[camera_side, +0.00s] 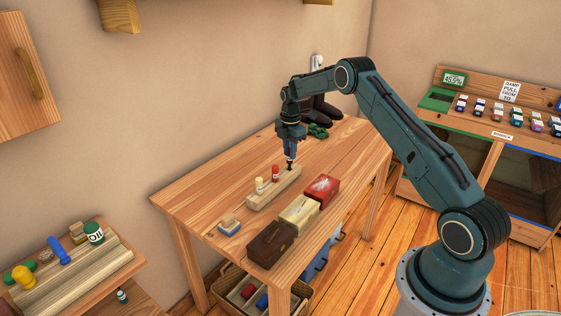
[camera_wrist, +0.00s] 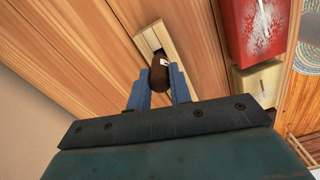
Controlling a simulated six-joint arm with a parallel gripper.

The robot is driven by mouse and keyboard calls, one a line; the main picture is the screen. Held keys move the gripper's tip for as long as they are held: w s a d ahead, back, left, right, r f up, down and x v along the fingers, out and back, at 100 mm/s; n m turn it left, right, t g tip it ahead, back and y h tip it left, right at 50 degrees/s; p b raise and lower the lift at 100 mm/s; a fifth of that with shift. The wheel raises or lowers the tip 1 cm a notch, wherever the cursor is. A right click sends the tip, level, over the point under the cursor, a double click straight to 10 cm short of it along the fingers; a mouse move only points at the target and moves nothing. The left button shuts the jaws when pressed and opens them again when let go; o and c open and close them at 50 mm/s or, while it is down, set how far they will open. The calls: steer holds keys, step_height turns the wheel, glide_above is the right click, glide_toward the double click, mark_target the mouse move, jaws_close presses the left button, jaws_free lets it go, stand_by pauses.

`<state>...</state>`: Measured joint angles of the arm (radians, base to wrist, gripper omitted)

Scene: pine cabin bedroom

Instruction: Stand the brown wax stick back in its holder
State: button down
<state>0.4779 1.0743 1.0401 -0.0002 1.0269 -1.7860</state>
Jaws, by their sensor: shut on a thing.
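The brown wax stick (camera_wrist: 159,76) is upright between the blue fingers of my gripper (camera_wrist: 159,88), which is shut on it. In the side view the dark stick (camera_side: 290,166) shows just below my gripper (camera_side: 290,156), at the right end of the pale wooden holder (camera_side: 262,195). Whether its lower end is inside a hole or just above is hard to tell. A cream stick (camera_side: 259,185) and a red stick (camera_side: 276,173) stand in the holder. In the wrist view the holder (camera_wrist: 146,38) lies beyond the stick, with a dark opening beside it.
In front of the holder stand a brown box (camera_side: 271,245), a cream box (camera_side: 300,215) and a red box (camera_side: 322,189). Dark boots (camera_side: 322,112) and a green item (camera_side: 317,131) are at the back.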

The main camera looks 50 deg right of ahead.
steer(key=shift+f, duration=1)
stand_by(0.9)
steer(key=c, duration=1.2)
jaws_free()
step_height(320, 180, up, 14)
steer(key=shift+f, duration=0.1)
